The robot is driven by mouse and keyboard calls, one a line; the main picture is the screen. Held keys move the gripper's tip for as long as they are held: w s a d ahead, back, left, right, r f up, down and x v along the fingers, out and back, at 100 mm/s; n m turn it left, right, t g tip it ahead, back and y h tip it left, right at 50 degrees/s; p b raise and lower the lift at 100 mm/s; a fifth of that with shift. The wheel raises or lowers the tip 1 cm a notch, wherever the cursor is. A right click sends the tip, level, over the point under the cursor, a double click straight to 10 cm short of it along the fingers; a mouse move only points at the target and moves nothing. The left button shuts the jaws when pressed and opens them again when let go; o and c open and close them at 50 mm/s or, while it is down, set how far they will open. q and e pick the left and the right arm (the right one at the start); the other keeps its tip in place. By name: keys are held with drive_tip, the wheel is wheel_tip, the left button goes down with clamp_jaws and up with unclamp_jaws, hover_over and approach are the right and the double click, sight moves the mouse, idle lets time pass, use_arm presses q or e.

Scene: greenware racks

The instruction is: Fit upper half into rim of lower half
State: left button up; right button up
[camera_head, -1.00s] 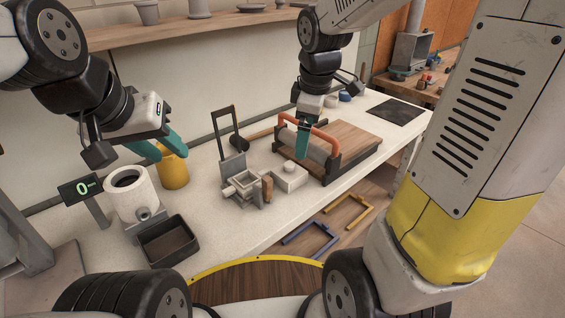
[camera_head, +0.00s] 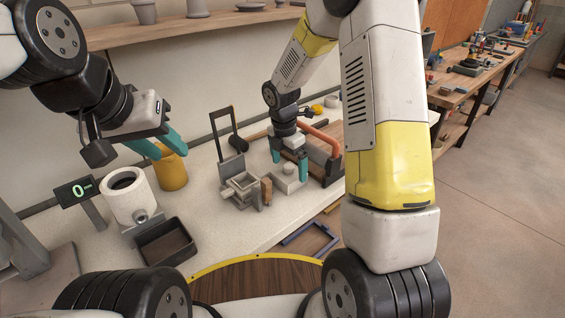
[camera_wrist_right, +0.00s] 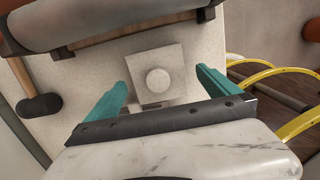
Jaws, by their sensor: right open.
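The upper half, a pale square block with a round knob on top, sits on the pale counter in the head view (camera_head: 289,181) and shows in the right wrist view (camera_wrist_right: 157,77). The lower half (camera_head: 243,186), a grey block with a square hollow and rim, stands just left of it, by a frame with an upright dark handle. My right gripper (camera_head: 289,163) is open and empty, its teal fingers above and on either side of the upper half.
A roller with an orange handle (camera_head: 322,138) and a board are just right of the upper half. A yellow jar (camera_head: 172,172), white cylinder (camera_head: 128,197), dark tray (camera_head: 166,243) and small display (camera_head: 77,190) stand left. A wooden-handled piece (camera_head: 266,188) lies between the halves.

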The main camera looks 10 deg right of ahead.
sight(288, 166)
drive_tip(key=shift+w+d+f, duration=0.1)
drive_tip(key=shift+w+f, duration=0.1)
drive_tip(key=shift+f, duration=1.7)
drive_tip(key=c, duration=1.7)
